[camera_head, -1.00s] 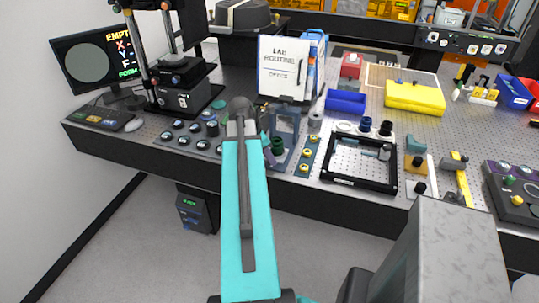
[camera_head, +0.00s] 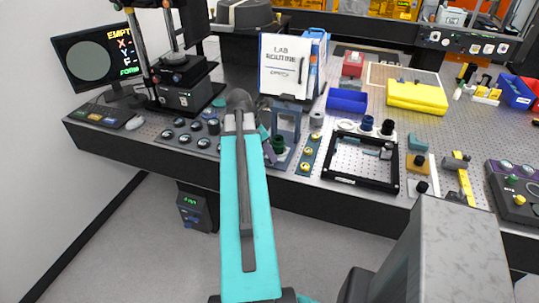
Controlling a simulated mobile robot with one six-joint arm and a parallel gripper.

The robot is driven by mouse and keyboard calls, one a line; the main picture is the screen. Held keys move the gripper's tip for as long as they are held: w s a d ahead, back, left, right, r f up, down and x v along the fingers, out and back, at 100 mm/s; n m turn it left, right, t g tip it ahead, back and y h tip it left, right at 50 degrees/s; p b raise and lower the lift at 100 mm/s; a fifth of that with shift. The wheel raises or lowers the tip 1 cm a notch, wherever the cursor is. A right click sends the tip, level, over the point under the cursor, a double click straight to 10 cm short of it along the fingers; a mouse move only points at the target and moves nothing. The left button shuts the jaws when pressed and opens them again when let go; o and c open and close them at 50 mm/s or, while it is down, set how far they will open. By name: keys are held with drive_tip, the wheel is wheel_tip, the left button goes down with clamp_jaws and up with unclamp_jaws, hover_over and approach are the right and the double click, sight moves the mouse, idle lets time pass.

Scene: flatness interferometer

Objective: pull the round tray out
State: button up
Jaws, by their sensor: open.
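The interferometer (camera_head: 183,98) stands at the back left of the bench, a black base with a stage and upright posts. A dark round disc (camera_head: 174,59) sits on top of its stage; it may be the round tray, but it is too small to be sure. It appears to be in line with the stage. My teal arm link reaches up the middle of the picture, well to the right of the interferometer. My gripper's fingers are hidden behind the arm's far joint, so I see no contact with anything.
A monitor (camera_head: 89,60) showing "EMPTY" stands left of the interferometer. Several small round parts lie on the bench in front of it. A white lab binder (camera_head: 285,65), a black square frame (camera_head: 360,183) and a yellow case (camera_head: 416,95) are to the right. Open floor lies in front.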

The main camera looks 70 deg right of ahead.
drive_tip(key=b+v, duration=0.2)
drive_tip(key=v, duration=0.9)
drive_tip(key=shift+r, duration=0.3)
idle(0.5)
